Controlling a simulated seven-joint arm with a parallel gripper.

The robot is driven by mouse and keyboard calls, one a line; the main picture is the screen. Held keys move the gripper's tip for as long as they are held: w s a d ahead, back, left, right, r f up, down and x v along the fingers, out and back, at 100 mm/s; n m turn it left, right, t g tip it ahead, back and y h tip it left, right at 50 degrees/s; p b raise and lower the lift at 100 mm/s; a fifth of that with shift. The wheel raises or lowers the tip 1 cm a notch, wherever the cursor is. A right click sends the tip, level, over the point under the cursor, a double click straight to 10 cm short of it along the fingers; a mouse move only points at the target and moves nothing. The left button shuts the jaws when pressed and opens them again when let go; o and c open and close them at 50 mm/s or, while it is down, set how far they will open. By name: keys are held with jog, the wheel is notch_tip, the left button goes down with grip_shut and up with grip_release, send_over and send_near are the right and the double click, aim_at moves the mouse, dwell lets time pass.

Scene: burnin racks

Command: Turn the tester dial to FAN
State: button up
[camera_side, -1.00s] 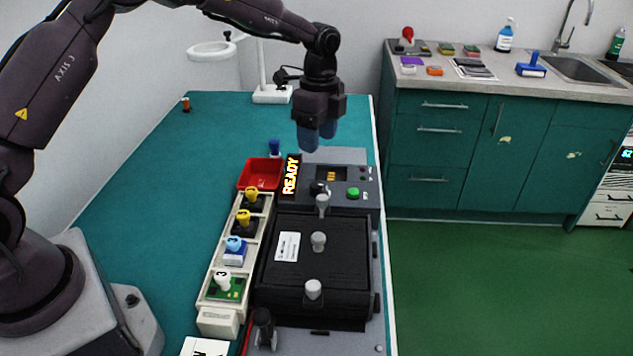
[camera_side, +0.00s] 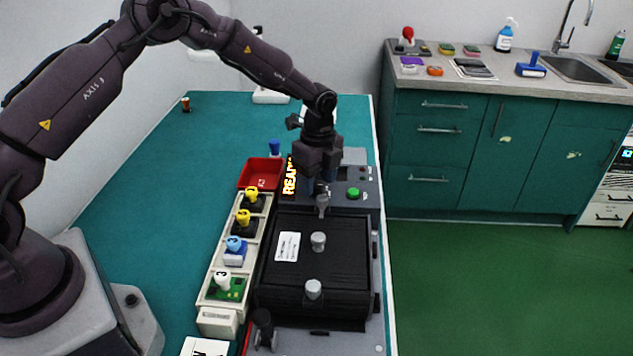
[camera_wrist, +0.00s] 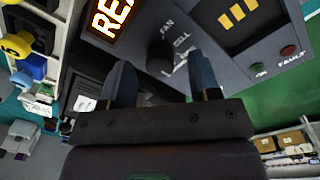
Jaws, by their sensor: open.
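The tester panel (camera_side: 362,200) is a dark grey box at the back of the black rack unit. Its black dial knob (camera_wrist: 159,55) shows in the wrist view, with the words FAN and CELL printed around it and a third label partly hidden. I cannot tell which label the dial points at. My gripper (camera_wrist: 158,85) is open and empty, its two blue fingers on either side of the knob's near side. In the side view my gripper (camera_side: 322,190) is low over the panel and hides most of the dial.
A lit READY sign (camera_side: 290,176) stands left of the panel. A green button (camera_side: 353,193) is to its right. A red tray (camera_side: 260,174) and a rack of modules with coloured tops (camera_side: 219,305) lie left. Grey knobs (camera_side: 318,242) rise from the black lid.

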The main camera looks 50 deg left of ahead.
jog(key=shift+f, duration=0.55)
jog(key=c, duration=0.9)
